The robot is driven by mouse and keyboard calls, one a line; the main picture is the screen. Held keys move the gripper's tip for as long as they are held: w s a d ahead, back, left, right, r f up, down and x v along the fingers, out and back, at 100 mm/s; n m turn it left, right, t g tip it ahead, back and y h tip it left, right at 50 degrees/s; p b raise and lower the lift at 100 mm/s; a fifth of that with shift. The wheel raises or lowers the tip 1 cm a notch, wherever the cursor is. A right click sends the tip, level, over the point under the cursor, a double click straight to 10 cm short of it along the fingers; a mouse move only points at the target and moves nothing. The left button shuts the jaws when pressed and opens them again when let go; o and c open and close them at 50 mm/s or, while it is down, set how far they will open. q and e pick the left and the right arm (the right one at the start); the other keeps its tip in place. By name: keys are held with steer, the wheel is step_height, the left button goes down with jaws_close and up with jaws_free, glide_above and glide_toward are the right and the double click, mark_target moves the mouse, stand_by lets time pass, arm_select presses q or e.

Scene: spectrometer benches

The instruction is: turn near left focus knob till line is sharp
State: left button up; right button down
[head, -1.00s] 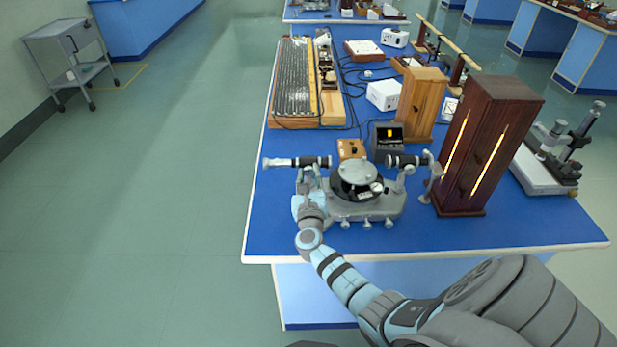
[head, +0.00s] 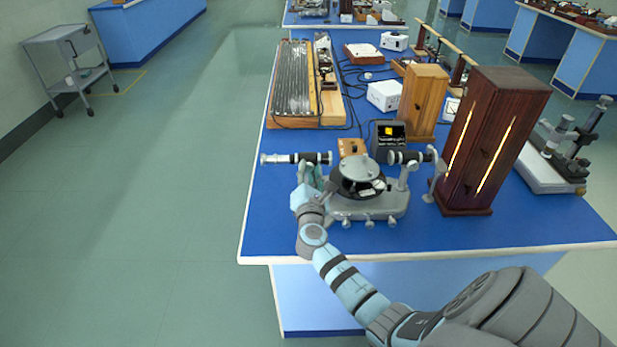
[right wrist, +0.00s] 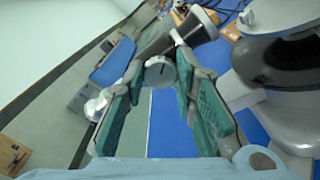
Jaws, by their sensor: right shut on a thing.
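The grey spectrometer (head: 372,204) with its round table (head: 359,168) stands at the near part of the blue bench. A dark and silver tube (head: 294,159) sticks out at its left, and another dark tube (head: 408,157) at its right. My right gripper (head: 311,172) is up against the left tube's underside; its fingertips are largely hidden there. In the right wrist view, a round grey knob (right wrist: 160,71) with a dark mark sits below the tube, between the teal-padded fingers, which are shut on it. A small dark screen (head: 388,135) shows a yellow patch. My left gripper is not in view.
A tall dark wooden lamp housing (head: 486,140) with glowing slits stands close at the right. A lighter wooden box (head: 422,103) and a white box (head: 384,95) are behind. Free blue bench top (head: 395,240) lies in front.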

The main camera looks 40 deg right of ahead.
steer(key=m+b, duration=0.1)
steer(key=m, duration=0.2)
steer(key=shift+f+m+b, duration=0.15)
steer(key=shift+m+b, duration=0.15)
steer(key=shift+b, duration=0.1)
steer(key=shift+m+b, duration=0.65)
steer(key=shift+m, duration=0.65)
steer(key=c, duration=1.3)
jaws_free()
steer(key=v, duration=1.2)
